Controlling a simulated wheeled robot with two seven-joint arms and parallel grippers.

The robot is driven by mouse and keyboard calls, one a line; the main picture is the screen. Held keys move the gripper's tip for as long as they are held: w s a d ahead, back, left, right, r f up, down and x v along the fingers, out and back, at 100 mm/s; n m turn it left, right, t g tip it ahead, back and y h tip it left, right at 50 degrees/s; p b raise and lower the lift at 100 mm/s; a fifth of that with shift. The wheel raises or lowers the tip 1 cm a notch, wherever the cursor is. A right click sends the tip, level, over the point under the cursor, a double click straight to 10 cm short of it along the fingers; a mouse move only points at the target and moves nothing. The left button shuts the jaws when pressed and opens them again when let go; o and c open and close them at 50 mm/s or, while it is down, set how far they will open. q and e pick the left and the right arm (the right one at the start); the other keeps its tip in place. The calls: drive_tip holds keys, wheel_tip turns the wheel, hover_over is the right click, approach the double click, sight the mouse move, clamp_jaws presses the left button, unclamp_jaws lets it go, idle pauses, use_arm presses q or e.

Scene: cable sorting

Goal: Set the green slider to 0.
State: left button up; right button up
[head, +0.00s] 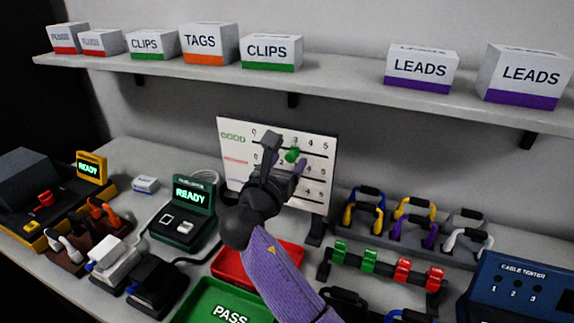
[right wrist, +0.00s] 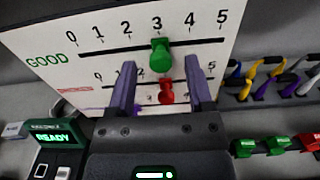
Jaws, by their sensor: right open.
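A white slider board (head: 230,135) stands upright at the back of the table, with rows numbered 0 to 5. The green slider (head: 292,155) is on the top row, labelled GOOD; in the right wrist view the green slider (right wrist: 160,56) is at about 3. A red slider (right wrist: 166,92) is on the row below, also near 3. My right gripper (head: 284,154) is open in front of the board. In the right wrist view its fingers (right wrist: 159,62) are on either side of the green slider, with gaps; I cannot tell the depth. My left gripper is not in view.
A green READY device (head: 187,235) stands left of the board. A rack with red and green clips (head: 370,262) and several coloured cable holders (head: 400,225) stand to the right. A shelf (head: 330,80) with boxes runs above. Red and green trays (head: 215,305) lie in front.

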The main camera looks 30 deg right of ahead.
drive_tip(key=shift+w+d, duration=0.1)
drive_tip(key=shift+d, duration=0.05)
clamp_jaws()
idle(1.4)
